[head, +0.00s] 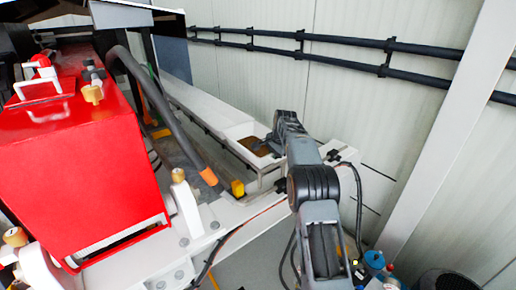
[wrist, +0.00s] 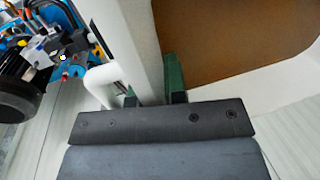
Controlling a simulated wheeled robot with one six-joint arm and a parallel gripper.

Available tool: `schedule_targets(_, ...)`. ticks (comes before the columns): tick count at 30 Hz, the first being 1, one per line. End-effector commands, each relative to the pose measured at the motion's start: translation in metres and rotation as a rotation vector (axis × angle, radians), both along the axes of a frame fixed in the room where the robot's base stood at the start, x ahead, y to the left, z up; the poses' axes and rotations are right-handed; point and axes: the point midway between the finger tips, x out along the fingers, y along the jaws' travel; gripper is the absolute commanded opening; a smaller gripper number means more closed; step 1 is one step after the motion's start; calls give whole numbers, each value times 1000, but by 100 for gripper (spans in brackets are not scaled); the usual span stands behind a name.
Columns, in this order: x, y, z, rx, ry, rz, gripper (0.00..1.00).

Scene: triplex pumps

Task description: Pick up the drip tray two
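My gripper's two fingers (wrist: 154,99) stand apart, one on each side of this strip, with a green part at the right finger. Whether they touch the strip is unclear; the fingertips are hidden.
A red pump housing (head: 80,150) fills the left of the head view. A grey hose with an orange end (head: 208,177) lies between it and the tray. Black rails (head: 300,45) run along the wall behind. A white pipe (wrist: 102,82) shows left of the fingers.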

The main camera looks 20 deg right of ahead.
Motion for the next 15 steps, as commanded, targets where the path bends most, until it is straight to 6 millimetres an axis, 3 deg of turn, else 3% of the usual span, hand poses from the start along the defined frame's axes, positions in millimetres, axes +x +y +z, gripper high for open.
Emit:
schedule_targets(4,0,0,0,0,0,0,0)
schedule_targets(15,0,0,2,-1,-4,0,0)
